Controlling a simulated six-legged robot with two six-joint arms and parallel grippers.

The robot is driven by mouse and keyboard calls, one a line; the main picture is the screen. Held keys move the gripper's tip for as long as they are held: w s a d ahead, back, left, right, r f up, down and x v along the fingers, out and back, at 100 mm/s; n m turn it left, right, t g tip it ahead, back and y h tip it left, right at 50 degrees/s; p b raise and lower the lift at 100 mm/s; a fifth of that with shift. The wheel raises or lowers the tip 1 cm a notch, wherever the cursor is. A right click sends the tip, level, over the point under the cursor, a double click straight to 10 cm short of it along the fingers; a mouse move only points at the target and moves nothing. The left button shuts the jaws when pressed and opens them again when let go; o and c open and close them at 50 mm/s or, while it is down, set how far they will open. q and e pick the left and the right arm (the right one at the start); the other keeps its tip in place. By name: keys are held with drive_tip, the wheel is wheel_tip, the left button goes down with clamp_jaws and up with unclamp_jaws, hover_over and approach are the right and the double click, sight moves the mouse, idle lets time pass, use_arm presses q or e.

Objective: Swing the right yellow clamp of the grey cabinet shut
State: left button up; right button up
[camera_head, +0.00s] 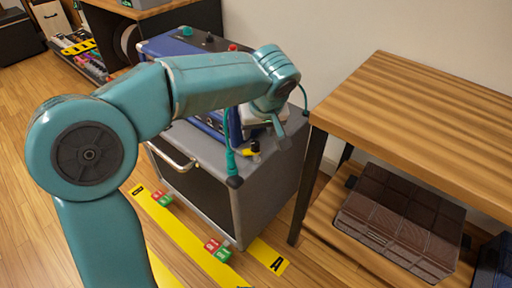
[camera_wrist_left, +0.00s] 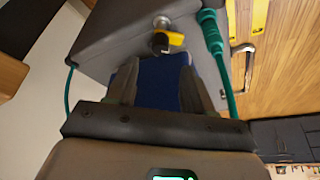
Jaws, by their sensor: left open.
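The grey cabinet (camera_head: 272,180) stands on the floor in the middle of the head view, with a blue box (camera_head: 180,46) on top. The right yellow clamp (camera_head: 254,148) sits near its top edge, beside a teal cable. In the left wrist view the clamp (camera_wrist_left: 174,38) is beyond the fingertips, on the cabinet's grey surface (camera_wrist_left: 105,35). My left gripper (camera_head: 268,125) is above the cabinet top, close to the clamp; its fingers (camera_wrist_left: 159,70) are apart with nothing held, and the clamp is not between them. My right gripper is out of view.
A wooden table (camera_head: 430,120) stands close on the right, with a dark ribbed block (camera_head: 400,215) on its lower shelf. The teal cable (camera_wrist_left: 215,45) hangs beside the clamp. Yellow tape (camera_head: 190,235) with red and green labels lies on the floor in front.

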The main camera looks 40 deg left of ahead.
sight(255, 143)
use_arm(q)
drive_tip(key=b+x, duration=0.2)
drive_tip(key=x, duration=0.5)
drive_tip(key=shift+r, duration=0.1)
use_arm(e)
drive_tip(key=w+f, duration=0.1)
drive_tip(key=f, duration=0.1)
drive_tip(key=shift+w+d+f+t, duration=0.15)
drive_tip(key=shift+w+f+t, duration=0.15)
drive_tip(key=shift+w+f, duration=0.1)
use_arm(q)
drive_tip(key=shift+d, duration=0.1)
clamp_jaws()
